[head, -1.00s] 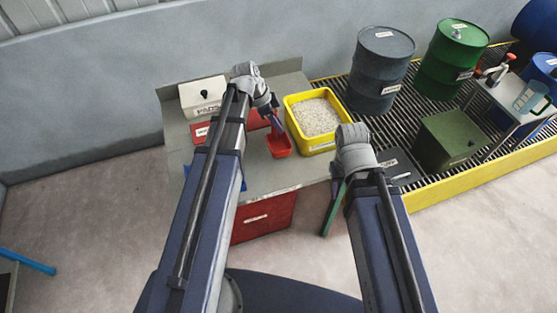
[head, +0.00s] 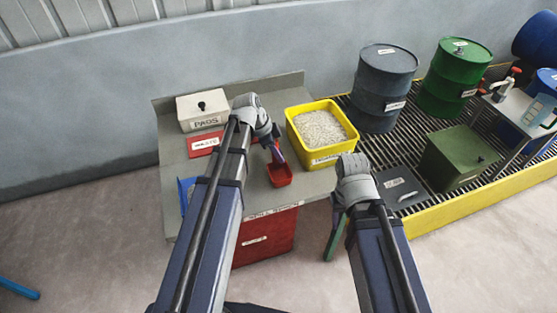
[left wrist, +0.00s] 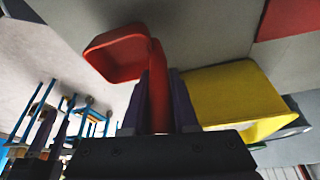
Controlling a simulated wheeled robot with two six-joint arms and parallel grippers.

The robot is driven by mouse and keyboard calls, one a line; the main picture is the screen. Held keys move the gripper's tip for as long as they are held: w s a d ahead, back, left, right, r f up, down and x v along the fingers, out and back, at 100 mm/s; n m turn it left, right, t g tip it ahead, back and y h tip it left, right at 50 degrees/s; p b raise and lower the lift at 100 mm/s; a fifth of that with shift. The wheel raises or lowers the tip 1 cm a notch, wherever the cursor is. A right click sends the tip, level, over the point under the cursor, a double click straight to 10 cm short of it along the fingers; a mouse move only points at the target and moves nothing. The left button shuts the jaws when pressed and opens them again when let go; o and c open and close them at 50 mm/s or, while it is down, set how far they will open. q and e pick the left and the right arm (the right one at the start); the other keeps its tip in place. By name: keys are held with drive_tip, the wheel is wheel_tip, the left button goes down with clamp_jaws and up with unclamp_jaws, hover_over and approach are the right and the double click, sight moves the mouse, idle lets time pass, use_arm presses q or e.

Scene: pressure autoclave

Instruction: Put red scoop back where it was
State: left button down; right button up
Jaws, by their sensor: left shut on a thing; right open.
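The red scoop (head: 279,175) is held by my left gripper (head: 274,152) over the front part of the grey bench, left of the yellow bin. In the left wrist view the scoop's handle stands between the two dark fingers and its square red bowl (left wrist: 118,55) juts to the left. Whether the bowl touches the bench cannot be told. A flat red labelled mat (head: 203,145) lies on the bench to the left, partly hidden by my left arm. My right gripper (head: 335,228) is open and empty, low in front of the bench's right end.
The yellow bin (head: 292,133) holds pale granules. A white PADS box (head: 203,109) stands at the back left, and a blue item (head: 187,192) lies at the left edge. Right of the bench are a grey drum (head: 384,88), a green box (head: 459,158) and a grating with yellow edging.

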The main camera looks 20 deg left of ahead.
use_arm(q)
drive_tip(key=shift+f, duration=0.7)
drive_tip(key=shift+r, duration=0.15)
use_arm(e)
drive_tip(key=shift+f, duration=0.55)
drive_tip(key=shift+f, duration=0.1)
use_arm(q)
drive_tip(key=c, duration=1.2)
unclamp_jaws()
drive_tip(key=shift+f+b, duration=0.2)
drive_tip(key=shift+b, duration=0.1)
drive_tip(key=o, duration=0.5)
drive_tip(key=shift+r, duration=0.15)
